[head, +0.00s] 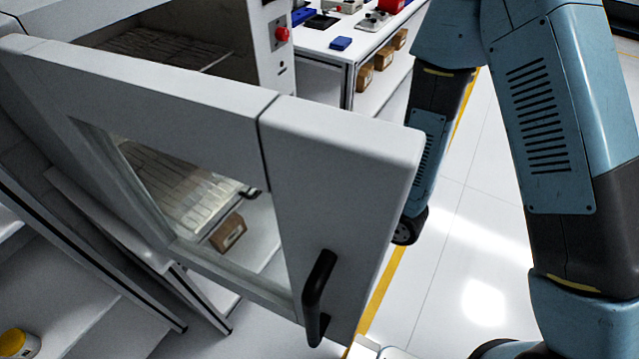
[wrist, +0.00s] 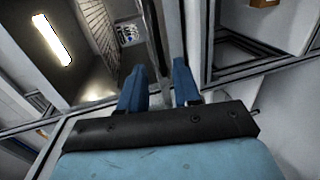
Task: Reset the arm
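My gripper (wrist: 159,76) shows in the wrist view with its two blue fingers spread apart. No object is clearly held between them. A thin dark upright edge shows between and beyond the fingers, and I cannot tell whether they touch it. In the head view my blue-grey arm fills the right side, to the right of the open door, and my gripper cannot be made out there.
A white cabinet door (head: 335,165) with a window and black handle (head: 318,290) stands open across the head view. Its cabinet has a red button (head: 282,34). Behind is a workbench (head: 325,42) with cardboard boxes (head: 385,52) below. Floor at right is clear.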

